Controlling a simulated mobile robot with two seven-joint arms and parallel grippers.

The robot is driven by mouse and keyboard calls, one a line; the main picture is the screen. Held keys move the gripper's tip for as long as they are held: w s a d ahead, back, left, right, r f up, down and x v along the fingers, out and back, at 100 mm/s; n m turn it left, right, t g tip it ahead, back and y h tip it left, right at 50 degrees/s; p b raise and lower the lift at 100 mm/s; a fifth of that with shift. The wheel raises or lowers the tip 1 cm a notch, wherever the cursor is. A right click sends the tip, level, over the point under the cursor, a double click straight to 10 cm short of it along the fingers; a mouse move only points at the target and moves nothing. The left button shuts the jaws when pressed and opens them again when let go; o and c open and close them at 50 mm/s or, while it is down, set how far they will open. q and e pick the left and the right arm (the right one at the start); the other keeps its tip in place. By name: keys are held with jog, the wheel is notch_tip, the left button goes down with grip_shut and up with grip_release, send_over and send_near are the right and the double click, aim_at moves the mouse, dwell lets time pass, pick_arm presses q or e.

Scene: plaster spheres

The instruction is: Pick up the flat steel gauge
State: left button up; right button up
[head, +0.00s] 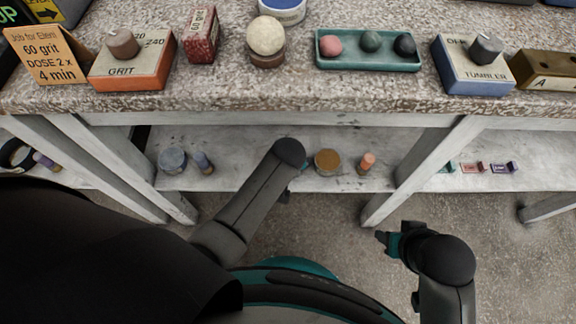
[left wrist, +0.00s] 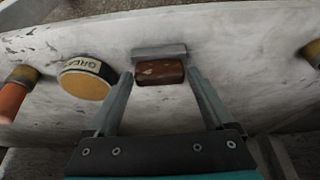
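A flat grey metal bar (left wrist: 160,51), which looks like the steel gauge, lies on the pale lower shelf in the left wrist view. A worn reddish-brown block (left wrist: 160,73) sits against its near side. My left gripper (left wrist: 160,77) is open, with its two fingers apart on either side of the brown block and their tips just short of the bar. I cannot tell whether they touch the block. In the head view my left arm hides the bar and block. My right gripper (head: 384,238) hangs in front of the shelf on the right; its fingers are too small to read.
On the lower shelf are a round tin (head: 327,162), an orange-topped cork-like piece (head: 366,163), a blue-grey tin (head: 172,160) and a small bottle (head: 203,162). The speckled bench top (head: 230,90) overhangs the shelf. Slanted white legs (head: 425,160) stand at both sides.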

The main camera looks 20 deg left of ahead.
pick_arm(q)
grip_shut()
dwell(0.5)
jog(key=shift+r, duration=0.15)
jog(key=shift+r, duration=0.1)
